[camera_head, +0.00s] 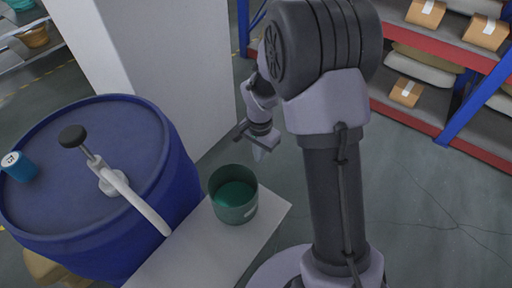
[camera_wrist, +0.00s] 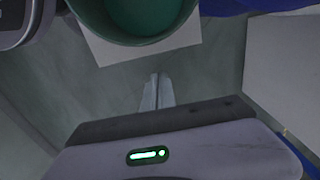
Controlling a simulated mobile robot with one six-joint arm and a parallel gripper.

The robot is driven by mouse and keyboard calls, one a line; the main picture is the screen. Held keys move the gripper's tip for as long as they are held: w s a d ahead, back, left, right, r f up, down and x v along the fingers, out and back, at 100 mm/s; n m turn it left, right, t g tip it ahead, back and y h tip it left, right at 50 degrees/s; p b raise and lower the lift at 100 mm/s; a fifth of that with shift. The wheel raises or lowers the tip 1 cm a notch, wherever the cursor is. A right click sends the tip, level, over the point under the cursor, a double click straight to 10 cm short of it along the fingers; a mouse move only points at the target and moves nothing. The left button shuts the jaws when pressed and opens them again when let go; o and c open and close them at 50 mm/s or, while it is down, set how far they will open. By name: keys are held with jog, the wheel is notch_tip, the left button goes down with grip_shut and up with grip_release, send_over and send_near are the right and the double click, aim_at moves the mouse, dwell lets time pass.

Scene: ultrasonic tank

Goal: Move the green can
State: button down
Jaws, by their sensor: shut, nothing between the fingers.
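The green can (camera_head: 234,205) stands upright and open-topped on a pale bench (camera_head: 205,250) in the head view. Its inside shows darker green, and a small light label is on its side. In the wrist view the green can (camera_wrist: 133,22) is at the top edge, partly cut off. My gripper (camera_head: 260,152) is beyond the can and a little to its right in the head view, apart from it. In the wrist view its fingers (camera_wrist: 157,92) are together and empty, pointing toward the pale bench's edge.
A large blue drum (camera_head: 60,225) with a pump and pale spout stands left of the can. A blue cup-like item (camera_head: 18,167) sits on its lid. A white pillar (camera_head: 165,70) rises behind. Shelves with boxes (camera_head: 426,12) are at the right. Grey floor (camera_head: 430,210) lies open at right.

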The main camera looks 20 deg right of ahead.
aim_at(251, 173)
jog(key=a+f+b, duration=0.1)
jog(key=f, duration=0.1)
jog(key=s+a+f, duration=0.1)
jog(key=s+a+f+b, duration=0.1)
jog(key=f, duration=0.1)
jog(key=shift+f+b, duration=0.3)
jog(key=shift+s+a, duration=0.15)
jog(key=s+a+b, duration=0.1)
jog(key=s+a, duration=0.2)
jog(key=a, duration=0.1)
jog(key=s+a+b, duration=0.1)
jog(key=s+a, duration=0.3)
jog(key=a, duration=0.1)
jog(key=s+a+b, duration=0.2)
jog(key=s+a, duration=0.1)
jog(key=a, duration=0.2)
jog(key=shift+s+a, duration=0.25)
